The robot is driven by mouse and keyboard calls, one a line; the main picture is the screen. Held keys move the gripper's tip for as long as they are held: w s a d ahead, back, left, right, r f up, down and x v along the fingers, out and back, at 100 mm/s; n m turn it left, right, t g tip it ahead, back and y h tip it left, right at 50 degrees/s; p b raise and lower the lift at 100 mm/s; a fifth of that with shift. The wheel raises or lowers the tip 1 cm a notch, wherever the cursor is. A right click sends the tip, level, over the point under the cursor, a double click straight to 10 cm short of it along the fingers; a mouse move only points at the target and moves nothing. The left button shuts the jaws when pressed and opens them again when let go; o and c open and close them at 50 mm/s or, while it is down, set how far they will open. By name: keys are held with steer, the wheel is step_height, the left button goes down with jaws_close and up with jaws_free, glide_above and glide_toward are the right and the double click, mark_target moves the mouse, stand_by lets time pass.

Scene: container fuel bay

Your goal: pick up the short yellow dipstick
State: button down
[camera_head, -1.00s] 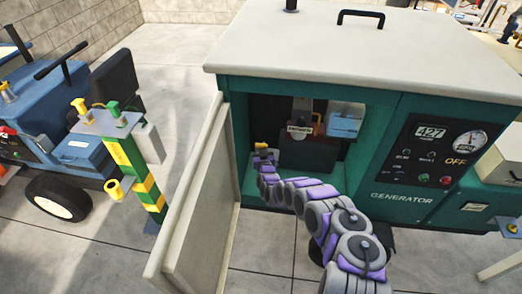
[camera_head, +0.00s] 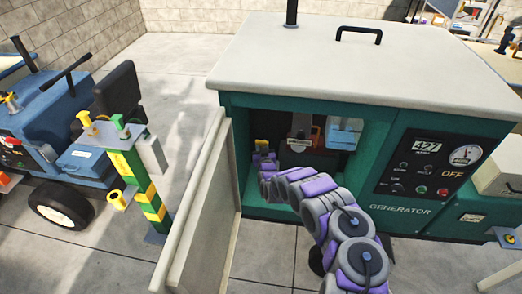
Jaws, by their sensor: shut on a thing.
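A short yellow piece (camera_head: 262,144), which looks like the top of the short yellow dipstick, shows inside the left part of the generator's open bay. My gripper (camera_head: 262,156) is right below it, at the end of my purple and grey arm, and is shut on it. The fingers are tiny in this view, and the dipstick's lower part is hidden behind my gripper and arm.
The generator's open door (camera_head: 192,205) stands just left of the arm. A dark red box (camera_head: 312,155) and a light blue container (camera_head: 343,132) are deeper in the bay. A yellow-green post (camera_head: 146,190) and a blue tractor (camera_head: 62,125) stand at left.

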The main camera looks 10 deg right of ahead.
step_height(320, 180, up, 9)
steer(key=p, duration=0.2)
stand_by(0.3)
steer(key=shift+f, duration=0.15)
steer(key=shift+s+p, duration=0.5)
steer(key=shift+p, duration=0.15)
steer(key=s+r+p, duration=0.2)
steer(key=s+p, duration=1.6)
steer(key=s, duration=0.5)
stand_by(0.6)
